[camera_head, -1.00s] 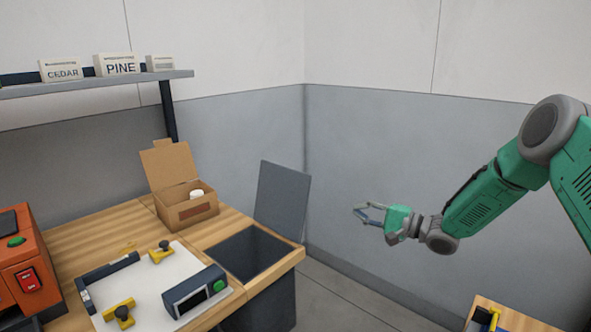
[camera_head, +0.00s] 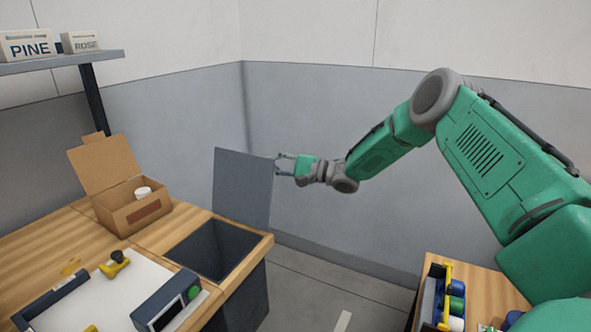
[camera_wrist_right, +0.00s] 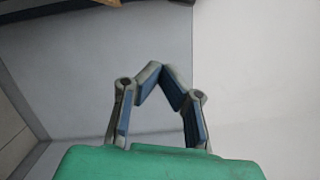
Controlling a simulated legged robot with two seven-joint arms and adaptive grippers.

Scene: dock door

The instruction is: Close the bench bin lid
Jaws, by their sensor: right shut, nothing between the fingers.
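The bin lid (camera_head: 243,186) is a dark grey panel standing upright, open, at the back edge of the bin opening (camera_head: 215,248) in the wooden bench. The opening is uncovered and dark inside. My right gripper (camera_head: 279,164) is at the lid's right edge, near its top, in the head view. Its fingertips partly overlap the edge there, and I cannot tell whether they touch the lid. In the right wrist view the fingers (camera_wrist_right: 162,72) meet at their tips with nothing between them. My left gripper is not in view.
An open cardboard box (camera_head: 133,206) with a white item stands left of the bin. A second wooden surface with a tray of coloured items (camera_head: 446,295) is at lower right.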

